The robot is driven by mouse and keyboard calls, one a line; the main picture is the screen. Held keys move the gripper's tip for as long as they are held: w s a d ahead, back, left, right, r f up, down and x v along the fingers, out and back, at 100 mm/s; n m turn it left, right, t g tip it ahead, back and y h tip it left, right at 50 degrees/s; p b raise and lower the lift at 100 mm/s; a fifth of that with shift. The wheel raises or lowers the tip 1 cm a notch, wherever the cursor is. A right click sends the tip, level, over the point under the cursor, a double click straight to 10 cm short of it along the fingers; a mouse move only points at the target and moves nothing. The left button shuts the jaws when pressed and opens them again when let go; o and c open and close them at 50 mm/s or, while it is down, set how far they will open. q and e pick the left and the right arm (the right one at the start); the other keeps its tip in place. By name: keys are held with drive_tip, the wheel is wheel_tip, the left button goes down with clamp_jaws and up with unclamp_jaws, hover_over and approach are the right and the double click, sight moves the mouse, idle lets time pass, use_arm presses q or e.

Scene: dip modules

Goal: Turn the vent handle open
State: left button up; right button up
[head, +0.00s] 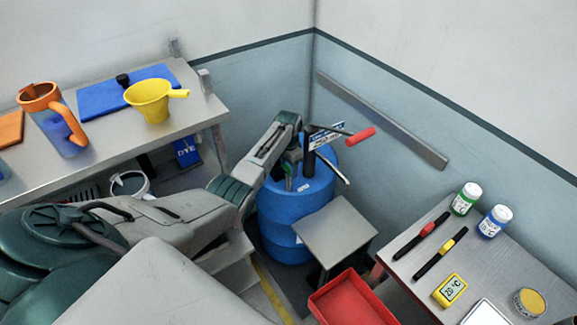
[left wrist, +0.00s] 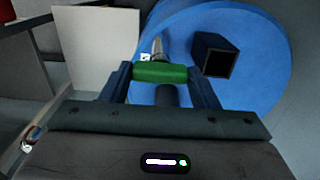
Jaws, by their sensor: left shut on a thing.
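The blue drum (head: 282,205) stands on the floor near the corner; its round top (left wrist: 262,50) fills the upper part of the left wrist view. My left gripper (head: 291,158) reaches over the drum's top from the left. In the left wrist view its two fingers are shut on a short green handle (left wrist: 160,72), which I take for the vent handle. The handle lies crosswise between the fingers. The arm hides it in the head view. My right gripper is not in view.
A pump with a red grip (head: 360,136) and a metal spout (head: 334,172) rises from the drum. A dark square part (left wrist: 215,55) stands close by the left fingers. A grey stand (head: 337,232) and a red tray (head: 352,302) are in front.

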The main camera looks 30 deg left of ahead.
sight(288, 167)
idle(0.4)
use_arm(q)
drive_tip(key=o, duration=1)
drive_tip(key=shift+r, duration=0.1)
wheel_tip(288, 167, up, 11)
drive_tip(key=b, duration=0.3)
drive_tip(key=shift+f, duration=0.25)
